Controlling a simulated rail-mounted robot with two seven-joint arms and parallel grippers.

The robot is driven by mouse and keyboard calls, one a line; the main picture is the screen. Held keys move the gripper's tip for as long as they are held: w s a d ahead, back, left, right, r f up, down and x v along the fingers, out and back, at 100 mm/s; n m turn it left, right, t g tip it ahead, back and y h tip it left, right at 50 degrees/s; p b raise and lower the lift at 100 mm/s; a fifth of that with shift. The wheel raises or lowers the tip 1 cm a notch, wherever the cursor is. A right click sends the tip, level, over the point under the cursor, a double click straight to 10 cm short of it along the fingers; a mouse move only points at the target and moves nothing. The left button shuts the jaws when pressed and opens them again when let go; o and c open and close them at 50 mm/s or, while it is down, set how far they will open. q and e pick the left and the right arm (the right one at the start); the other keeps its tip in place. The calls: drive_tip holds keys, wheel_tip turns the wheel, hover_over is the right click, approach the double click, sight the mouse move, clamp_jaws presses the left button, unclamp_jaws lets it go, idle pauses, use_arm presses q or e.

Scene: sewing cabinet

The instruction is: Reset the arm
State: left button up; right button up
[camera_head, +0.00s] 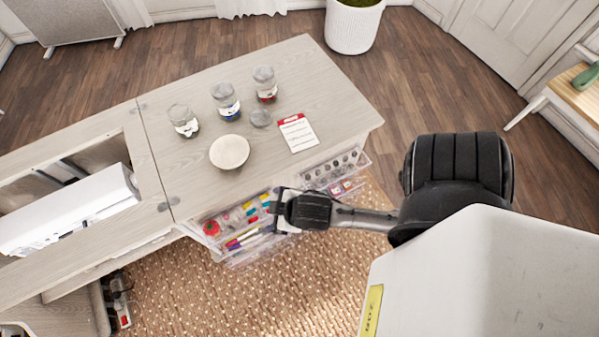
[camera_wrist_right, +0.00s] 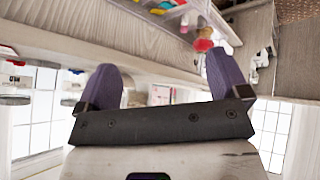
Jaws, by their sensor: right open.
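My right arm comes in from the right in the head view. Its gripper (camera_head: 279,208) is at the front edge of the cabinet, over or beside the open clear drawer (camera_head: 237,262) of colourful sewing items; I cannot tell whether it touches the drawer. In the right wrist view the two purple fingers of this gripper (camera_wrist_right: 160,75) stand wide apart with nothing between them. A red pincushion-like item (camera_head: 211,228) lies at the left of the drawer. My left gripper is not in view.
The cabinet top (camera_head: 200,190) bears several glass jars, among them a blue-labelled one (camera_head: 226,101), a pale round dish (camera_head: 229,152) and a red-topped card (camera_head: 298,132). A second clear drawer (camera_head: 336,167) is open at right. A white sewing machine (camera_head: 70,210) sits at left.

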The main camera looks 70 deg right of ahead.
drive_tip(key=s+a+f+g+y, duration=0.1)
drive_tip(key=s+a+g+y, duration=0.15)
drive_tip(key=s, duration=0.35)
wheel_tip(320, 180, up, 42)
drive_tip(key=g+p, duration=0.1)
drive_tip(key=p, duration=4.1)
drive_tip(key=shift+s+a+h, duration=0.35)
drive_tip(key=shift+s+a, duration=0.1)
